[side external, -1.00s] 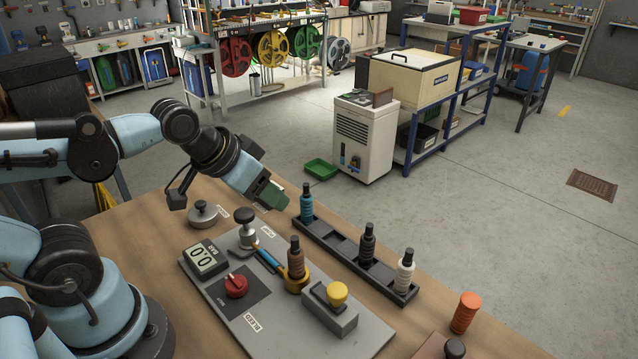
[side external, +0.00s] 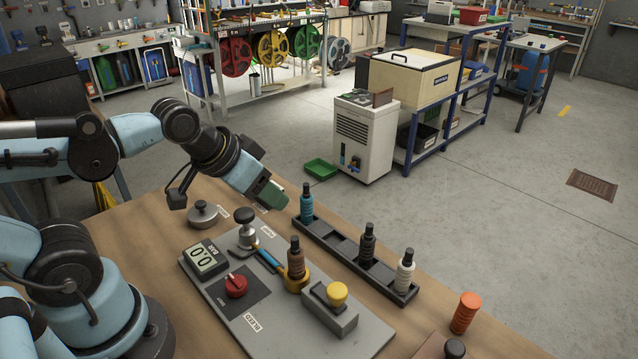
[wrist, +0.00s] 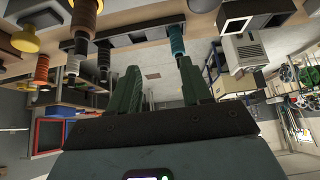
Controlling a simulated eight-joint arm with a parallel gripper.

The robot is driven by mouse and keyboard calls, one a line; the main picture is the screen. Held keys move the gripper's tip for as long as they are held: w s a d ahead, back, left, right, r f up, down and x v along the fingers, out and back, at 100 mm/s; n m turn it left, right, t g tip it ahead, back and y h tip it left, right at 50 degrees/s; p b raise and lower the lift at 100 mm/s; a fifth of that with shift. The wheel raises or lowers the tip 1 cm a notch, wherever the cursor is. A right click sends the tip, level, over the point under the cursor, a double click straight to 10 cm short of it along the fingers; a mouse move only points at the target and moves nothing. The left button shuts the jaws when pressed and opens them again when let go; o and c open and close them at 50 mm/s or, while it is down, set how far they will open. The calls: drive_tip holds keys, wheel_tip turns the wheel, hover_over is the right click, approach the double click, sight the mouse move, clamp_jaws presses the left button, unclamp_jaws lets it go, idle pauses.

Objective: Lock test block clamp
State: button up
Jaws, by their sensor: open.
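The test block is a grey plate (side external: 290,325) on the wooden bench. On it a brown ribbed fitting (side external: 296,264) stands upright in a yellow clamp ring (side external: 297,284). A blue lever (side external: 268,257) reaches from the ring toward the back left and lies low over the plate. A black knob on a metal post (side external: 245,227) stands beside the lever. My gripper (side external: 272,196) is above the bench behind the plate, apart from the clamp. Its green fingers (wrist: 157,82) are open and empty in the wrist view. The clamp lever cannot be made out in the wrist view.
The plate also carries a gauge reading 0.0 (side external: 206,258), a red knob (side external: 236,286) and a yellow button (side external: 337,293). A black rack (side external: 338,243) with teal, black and white fittings runs along the right. An orange cylinder (side external: 465,312) stands at the front right.

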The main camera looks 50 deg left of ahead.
drive_tip(key=shift+w+d+r+m, duration=0.2)
drive_tip(key=shift+d+m, duration=0.2)
drive_tip(key=shift+d, duration=0.1)
drive_tip(key=c, duration=0.5)
drive_tip(key=d+m, duration=0.1)
drive_tip(key=d+r+m+g, duration=0.1)
drive_tip(key=d, duration=0.1)
drive_tip(key=w+d+m+g, duration=0.1)
drive_tip(key=d+m, duration=0.1)
drive_tip(key=shift+r, duration=0.25)
clamp_jaws()
drive_tip(key=s+d+r+m+g+y, duration=0.1)
drive_tip(key=s+d+m+g+y, duration=0.1)
drive_tip(key=d+m, duration=0.6)
drive_tip(key=s+d+r+m+g+y, duration=0.1)
drive_tip(key=s+d+m+g+y, duration=0.1)
drive_tip(key=d+m, duration=0.6)
drive_tip(key=shift+s+d, duration=0.7)
drive_tip(key=shift+d, duration=2.85)
